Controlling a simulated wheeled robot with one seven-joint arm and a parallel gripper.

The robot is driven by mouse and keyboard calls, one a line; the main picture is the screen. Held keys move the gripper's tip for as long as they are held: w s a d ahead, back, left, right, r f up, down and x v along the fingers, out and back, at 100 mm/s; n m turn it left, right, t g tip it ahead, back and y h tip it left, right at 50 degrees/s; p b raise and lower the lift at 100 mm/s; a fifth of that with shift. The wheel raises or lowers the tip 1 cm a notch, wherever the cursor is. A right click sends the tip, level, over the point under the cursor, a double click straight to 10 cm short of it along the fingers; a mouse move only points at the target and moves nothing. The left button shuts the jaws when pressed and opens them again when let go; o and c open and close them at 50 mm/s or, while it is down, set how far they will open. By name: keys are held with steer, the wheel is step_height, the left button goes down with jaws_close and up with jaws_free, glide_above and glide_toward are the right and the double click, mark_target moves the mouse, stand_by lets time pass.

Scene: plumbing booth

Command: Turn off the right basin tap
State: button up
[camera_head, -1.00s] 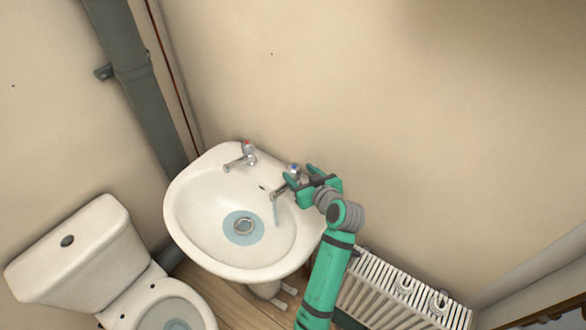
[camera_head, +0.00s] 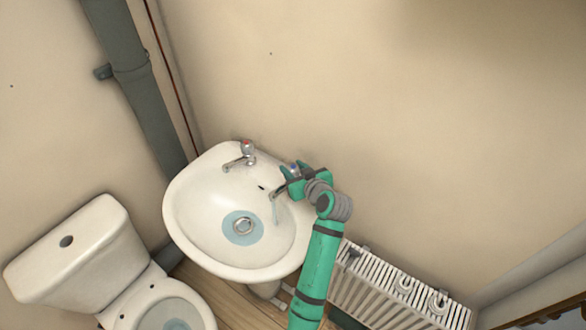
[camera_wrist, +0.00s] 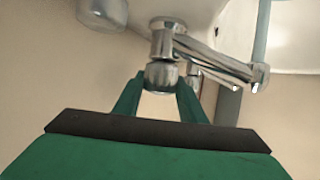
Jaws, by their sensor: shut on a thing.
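The right basin tap (camera_head: 281,187) is chrome with a blue-marked handle and stands at the right back of the white basin (camera_head: 190,232). A thin stream of water (camera_head: 274,212) falls from its spout. In the wrist view the picture is turned over, and the tap's spout (camera_wrist: 215,60) points right with the stream (camera_wrist: 262,35) at its end. My gripper (camera_head: 296,172) is at the tap's handle. In the wrist view, the green fingers of my gripper (camera_wrist: 161,82) are shut on the round chrome handle (camera_wrist: 161,74), one on each side.
The left tap (camera_head: 246,152), with a red mark, stands apart to the left. A toilet (camera_head: 75,245) is left of the basin. A white radiator (camera_head: 385,285) is below right, close to my arm. The wall (camera_head: 420,150) rises behind the taps.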

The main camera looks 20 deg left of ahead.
steer(key=shift+a+m+t+h, duration=0.1)
steer(key=shift+m+t+h, duration=0.2)
steer(key=shift+m, duration=0.1)
steer(key=m+t+h, duration=0.1)
steer(key=m+h, duration=0.1)
steer(key=h, duration=0.1)
steer(key=m+t+h, duration=0.1)
steer(key=m+h, duration=0.1)
steer(key=m, duration=0.1)
steer(key=shift+a+m+t+h, duration=0.1)
steer(key=shift+m+t+h, duration=0.2)
steer(key=shift+h, duration=0.1)
steer(key=m+h, duration=0.5)
steer(key=h, duration=0.2)
steer(key=shift+m+g, duration=0.4)
steer(key=m+g+h, duration=0.4)
steer(key=m+h, duration=0.2)
steer(key=shift+d+m+g+h, duration=0.1)
steer(key=shift+m+g+h, duration=0.5)
steer(key=shift+m+g, duration=0.65)
steer(key=shift+d+m+g+h, duration=0.1)
steer(key=shift+m+g+h, duration=0.5)
steer(key=shift+m+g, duration=0.65)
steer(key=shift+f+g, duration=0.15)
steer(key=shift+g, duration=0.15)
steer(key=o, duration=1.1)
steer(key=shift+c, duration=0.2)
